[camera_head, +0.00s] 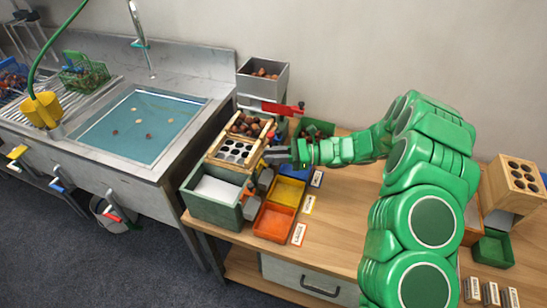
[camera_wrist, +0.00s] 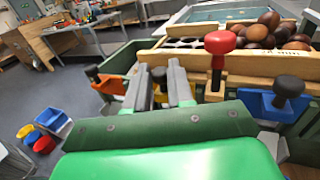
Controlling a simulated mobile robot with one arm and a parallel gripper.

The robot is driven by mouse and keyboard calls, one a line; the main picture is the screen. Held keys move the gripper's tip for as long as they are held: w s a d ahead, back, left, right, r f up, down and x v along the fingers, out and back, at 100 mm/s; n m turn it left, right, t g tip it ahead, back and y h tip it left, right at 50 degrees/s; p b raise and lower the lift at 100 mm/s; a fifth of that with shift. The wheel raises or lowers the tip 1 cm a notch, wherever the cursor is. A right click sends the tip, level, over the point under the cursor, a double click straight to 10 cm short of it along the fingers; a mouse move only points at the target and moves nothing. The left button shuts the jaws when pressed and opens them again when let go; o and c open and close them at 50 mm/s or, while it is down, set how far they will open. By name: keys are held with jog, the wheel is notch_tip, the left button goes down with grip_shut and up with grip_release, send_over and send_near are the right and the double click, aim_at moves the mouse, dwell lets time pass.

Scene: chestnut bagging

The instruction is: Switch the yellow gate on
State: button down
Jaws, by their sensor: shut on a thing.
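The yellow gate shows in the wrist view as a small yellow patch (camera_wrist: 160,97) between my fingers, with a black knob (camera_wrist: 158,74) above it. My gripper (camera_wrist: 161,84) is shut on this knob at the front side of the wooden sorter (camera_wrist: 260,62); the fingers hide most of the gate. An orange gate (camera_wrist: 110,83) with a black knob is to the left, and a blue gate (camera_wrist: 265,104) with a black knob is to the right. In the head view my gripper (camera_head: 275,155) is beside the sorter, above the trays.
An orange tray (camera_head: 274,222), a yellow tray (camera_head: 286,192) and a blue tray (camera_head: 296,172) stand below the gates. A red knob (camera_wrist: 220,42) rises from the sorter close to my fingers. A green box (camera_head: 212,207) stands at the sorter's front end. A water-filled sink (camera_head: 140,124) is at left.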

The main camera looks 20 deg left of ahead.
jog(key=shift+r, duration=0.2)
jog(key=c, duration=1)
grip_release()
jog(key=shift+c, duration=0.2)
jog(key=v, duration=0.7)
jog(key=shift+w+d, duration=0.15)
jog(key=shift+d, duration=0.2)
